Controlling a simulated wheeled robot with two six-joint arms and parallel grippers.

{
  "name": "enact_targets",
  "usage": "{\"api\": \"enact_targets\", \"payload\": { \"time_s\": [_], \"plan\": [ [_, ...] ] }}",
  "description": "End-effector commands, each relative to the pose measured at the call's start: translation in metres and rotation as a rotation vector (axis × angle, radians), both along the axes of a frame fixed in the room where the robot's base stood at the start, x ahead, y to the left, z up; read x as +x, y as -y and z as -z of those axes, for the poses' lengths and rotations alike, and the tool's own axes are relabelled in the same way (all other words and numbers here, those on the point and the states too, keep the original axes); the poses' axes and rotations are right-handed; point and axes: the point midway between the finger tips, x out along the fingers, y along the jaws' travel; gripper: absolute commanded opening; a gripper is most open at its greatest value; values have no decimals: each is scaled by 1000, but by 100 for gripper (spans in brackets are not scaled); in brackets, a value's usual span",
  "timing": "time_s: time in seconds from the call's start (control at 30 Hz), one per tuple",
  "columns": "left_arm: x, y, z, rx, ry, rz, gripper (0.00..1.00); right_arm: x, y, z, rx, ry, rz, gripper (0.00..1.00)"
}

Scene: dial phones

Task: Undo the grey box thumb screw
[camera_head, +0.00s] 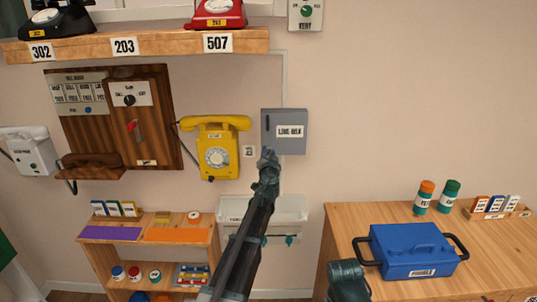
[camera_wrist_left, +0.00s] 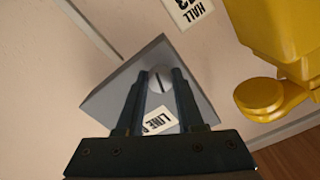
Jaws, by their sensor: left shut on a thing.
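The grey box (camera_head: 290,114), labelled LINE BOX, is mounted on the wall, right of the yellow phone. My left gripper (camera_head: 267,155) reaches up to its lower left corner and hides that spot in the head view. In the left wrist view, the grey box (camera_wrist_left: 108,97) fills the middle and looks closed. Its round, slotted thumb screw (camera_wrist_left: 157,83) lies between the two fingers of my left gripper (camera_wrist_left: 160,76), which is shut on it. My right gripper is not seen; only part of my right arm shows at the bottom of the head view.
A yellow phone (camera_head: 218,148) hangs close to the left of the box. A white wall tray (camera_head: 292,208) is below. A blue case (camera_head: 405,246) stands on the wooden cabinet at right. A shelf (camera_head: 150,44) with phones is above. The wall right of the box is bare.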

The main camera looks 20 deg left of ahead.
Motion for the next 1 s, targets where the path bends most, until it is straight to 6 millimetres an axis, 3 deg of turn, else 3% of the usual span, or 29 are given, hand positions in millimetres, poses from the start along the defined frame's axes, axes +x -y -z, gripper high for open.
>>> {"api": "enact_targets", "payload": {
  "time_s": [0.5,1.0],
  "plan": [
    [0,0,1,-373,107,-1,0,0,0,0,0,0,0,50],
    [0,0,1,-486,139,-1,0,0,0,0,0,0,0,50]
  ]
}}
